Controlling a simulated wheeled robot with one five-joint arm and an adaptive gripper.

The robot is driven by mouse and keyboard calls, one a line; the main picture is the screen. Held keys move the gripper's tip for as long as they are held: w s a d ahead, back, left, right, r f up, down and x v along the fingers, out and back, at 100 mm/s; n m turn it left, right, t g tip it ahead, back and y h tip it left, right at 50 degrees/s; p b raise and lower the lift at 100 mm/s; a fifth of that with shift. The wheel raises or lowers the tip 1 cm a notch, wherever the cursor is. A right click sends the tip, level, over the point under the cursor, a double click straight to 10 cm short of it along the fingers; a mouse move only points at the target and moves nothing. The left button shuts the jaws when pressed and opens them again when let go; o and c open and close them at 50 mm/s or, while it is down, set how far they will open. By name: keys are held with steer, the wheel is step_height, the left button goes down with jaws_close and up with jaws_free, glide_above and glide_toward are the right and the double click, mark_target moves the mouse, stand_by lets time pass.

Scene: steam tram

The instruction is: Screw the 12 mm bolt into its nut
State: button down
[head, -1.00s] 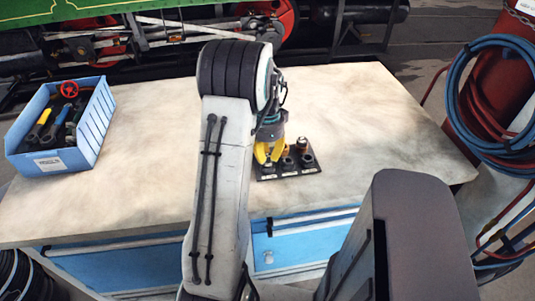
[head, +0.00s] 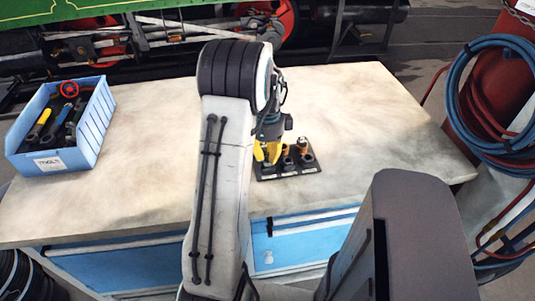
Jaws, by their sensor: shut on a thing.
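A dark plate (head: 284,176) lies on the bench top with a row of dark nuts on it. My gripper (head: 268,159), with yellow fingers, is over the plate's left part, pointing down and shut on a bolt. The held bolt is hidden by the fingers and arm, so I cannot tell how it sits in the nut below. A copper-coloured bolt (head: 303,145) stands upright at the right nut (head: 307,157). The middle nut (head: 287,162) has a smaller copper-coloured piece at its top. I cannot read which size is which.
A blue bin (head: 93,127) with several tools and a red handwheel stands at the bench's left end. The pale bench top (head: 375,125) is clear around the plate. Blue and red hoses (head: 490,120) hang at the right. A steam tram stands behind.

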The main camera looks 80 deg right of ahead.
steer(key=m, duration=0.3)
steer(key=c, duration=0.9)
jaws_free()
steer(key=shift+r, duration=0.1)
steer(key=shift+r+p, duration=1.95)
steer(key=shift+r, duration=0.45)
